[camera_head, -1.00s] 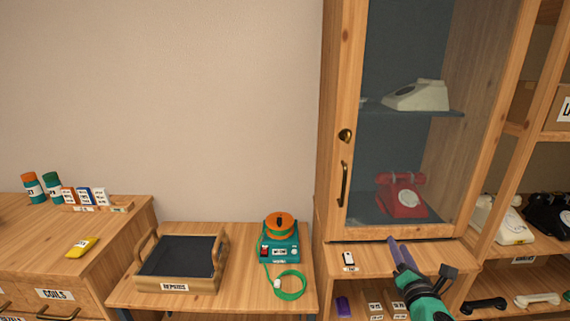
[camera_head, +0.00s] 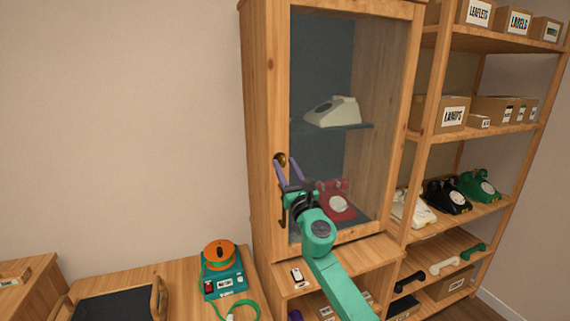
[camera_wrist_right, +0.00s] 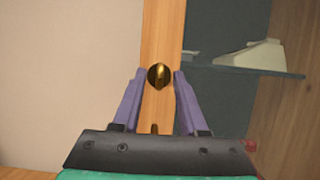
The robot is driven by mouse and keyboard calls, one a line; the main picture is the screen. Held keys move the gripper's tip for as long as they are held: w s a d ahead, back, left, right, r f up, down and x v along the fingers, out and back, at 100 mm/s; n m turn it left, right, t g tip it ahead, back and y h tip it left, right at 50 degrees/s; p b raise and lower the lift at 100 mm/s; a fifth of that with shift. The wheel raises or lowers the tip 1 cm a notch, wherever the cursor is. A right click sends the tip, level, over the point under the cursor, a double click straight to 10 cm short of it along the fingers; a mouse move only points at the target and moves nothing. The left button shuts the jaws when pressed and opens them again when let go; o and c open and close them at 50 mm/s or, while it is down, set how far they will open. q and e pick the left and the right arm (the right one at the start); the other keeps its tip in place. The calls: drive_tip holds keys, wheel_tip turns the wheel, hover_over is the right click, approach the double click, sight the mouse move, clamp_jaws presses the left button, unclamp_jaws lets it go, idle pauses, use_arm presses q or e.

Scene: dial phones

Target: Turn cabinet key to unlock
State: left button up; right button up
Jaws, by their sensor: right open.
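The wooden cabinet (camera_head: 262,110) stands with its glass door closed. The brass key (camera_head: 280,159) sits in a round lock on the door's left frame. In the right wrist view the key (camera_wrist_right: 158,76) stands upright in its dark round plate. My right gripper (camera_head: 287,163) is in front of the lock, its purple fingers open. In the right wrist view the gripper (camera_wrist_right: 158,75) has one finger on each side of the key, with gaps visible. Whether they touch the door cannot be told. My left gripper is out of view.
Behind the glass are a cream phone (camera_head: 333,111) and a red phone (camera_head: 337,203), partly covered by my arm. A shelf at right holds a black phone (camera_head: 446,195) and boxes. A teal device (camera_head: 222,277) sits on the lower table. The wall left of the cabinet is clear.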

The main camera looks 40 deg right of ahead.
drive_tip(key=shift+w+d, duration=0.1)
clamp_jaws()
